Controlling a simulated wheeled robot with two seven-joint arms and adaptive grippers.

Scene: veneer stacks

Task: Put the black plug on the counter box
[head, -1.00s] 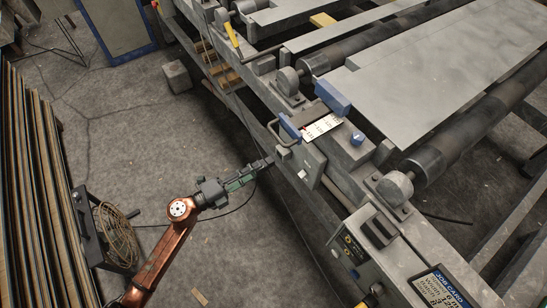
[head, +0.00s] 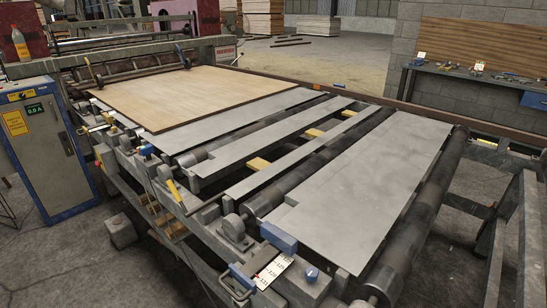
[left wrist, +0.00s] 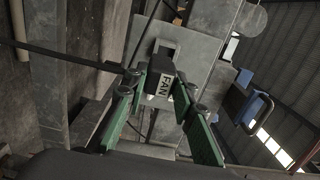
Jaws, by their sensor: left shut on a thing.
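In the left wrist view my left gripper (left wrist: 160,88) has its green-padded fingers on either side of a dark plug (left wrist: 160,72) with a white tag reading FAN. It is shut on this plug. Just beyond the plug is a grey box (left wrist: 190,58) with a rectangular opening in its face. I cannot tell whether the plug touches the box or enters the opening, nor whether this is the counter box. The head view shows neither gripper.
A dark cable (left wrist: 62,58) runs across the left wrist view. A black looped handle and blue part (left wrist: 242,92) stand to the right. The head view shows a roller conveyor with grey sheets (head: 355,190), a wood veneer sheet (head: 190,92) and a blue-edged cabinet (head: 45,145).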

